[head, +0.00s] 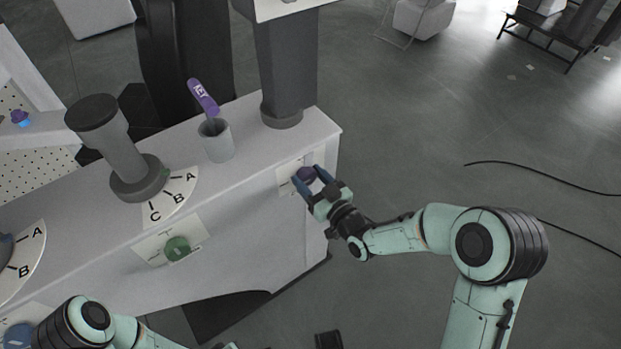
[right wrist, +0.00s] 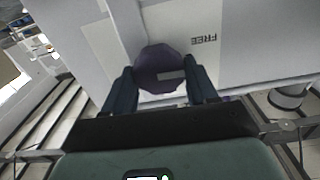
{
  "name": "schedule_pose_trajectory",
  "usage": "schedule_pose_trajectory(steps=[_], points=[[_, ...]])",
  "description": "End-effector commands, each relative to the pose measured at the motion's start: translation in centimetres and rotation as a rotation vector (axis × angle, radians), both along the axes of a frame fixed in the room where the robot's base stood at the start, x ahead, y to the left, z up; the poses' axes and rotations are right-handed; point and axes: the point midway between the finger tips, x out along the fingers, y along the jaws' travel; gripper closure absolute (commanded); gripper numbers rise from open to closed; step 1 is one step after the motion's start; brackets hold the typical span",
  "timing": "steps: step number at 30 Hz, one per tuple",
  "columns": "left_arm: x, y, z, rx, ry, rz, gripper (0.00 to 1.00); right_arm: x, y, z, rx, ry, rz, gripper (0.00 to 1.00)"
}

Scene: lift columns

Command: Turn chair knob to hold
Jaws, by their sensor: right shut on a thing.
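The purple knob (head: 306,174) sits on a white label plate on the front of the cabinet, near its right end. In the right wrist view the knob (right wrist: 162,70) is a faceted purple disc with a pale bar on its face, and the word FREE (right wrist: 203,39) appears upside down on the plate beside it. My right gripper (head: 311,180) has its two dark fingers on either side of the knob and is shut on it. The word HOLD is not readable in either view. My left arm shows at the bottom left of the head view; its gripper is not visible.
A green knob (head: 177,248) is on the cabinet front to the left. On top stand a dark grey lever post (head: 118,150) with an A-B-C dial (head: 178,197), a grey cup (head: 216,140) with a purple tag, and a column (head: 285,70). Open floor lies to the right.

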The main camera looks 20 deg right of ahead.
Motion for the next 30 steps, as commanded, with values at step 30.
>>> schedule_pose_trajectory(steps=[30], points=[[2.2,1.2,-1.4,0.030,-0.059,0.024,1.00,0.1,-0.4,-0.2,0.816,0.297,0.000,0.73]])
